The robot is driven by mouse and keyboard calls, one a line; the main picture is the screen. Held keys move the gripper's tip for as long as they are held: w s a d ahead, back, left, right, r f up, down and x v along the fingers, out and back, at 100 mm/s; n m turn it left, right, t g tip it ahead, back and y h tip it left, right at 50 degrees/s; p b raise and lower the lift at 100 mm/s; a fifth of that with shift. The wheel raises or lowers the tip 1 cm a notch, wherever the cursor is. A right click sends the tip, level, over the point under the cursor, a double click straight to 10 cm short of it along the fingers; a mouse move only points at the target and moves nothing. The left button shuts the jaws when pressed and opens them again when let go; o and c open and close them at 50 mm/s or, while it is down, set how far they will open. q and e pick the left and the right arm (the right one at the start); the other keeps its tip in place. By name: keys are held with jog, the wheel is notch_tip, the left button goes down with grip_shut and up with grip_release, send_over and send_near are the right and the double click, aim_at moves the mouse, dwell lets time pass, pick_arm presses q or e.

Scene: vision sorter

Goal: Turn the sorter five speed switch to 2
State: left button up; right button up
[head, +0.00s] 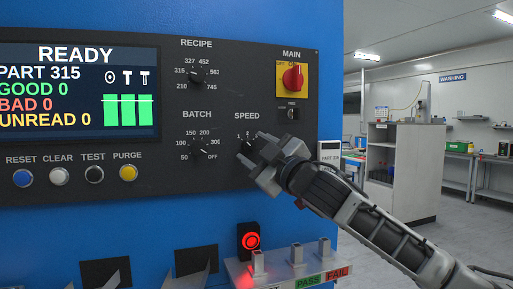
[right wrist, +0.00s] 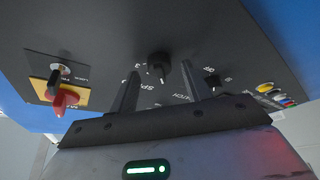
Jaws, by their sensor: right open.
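The sorter panel (head: 225,100) is dark, on a blue cabinet. In the right wrist view, the speed knob (right wrist: 158,63) stands between the tips of the two spread fingers of my right gripper (right wrist: 160,75). The gripper is open, and I cannot tell whether a finger touches the knob. The knob's pointer setting cannot be read. My left gripper is out of view.
The batch knob (head: 203,147) is left of the speed knob, and the recipe knob (head: 196,75) is higher up. The red main switch (head: 292,77) is above right. Open floor lies right of the cabinet.

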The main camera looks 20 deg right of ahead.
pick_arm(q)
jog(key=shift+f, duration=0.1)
pick_arm(e)
jog(key=c, duration=0.9)
jog(key=shift+c, duration=0.2)
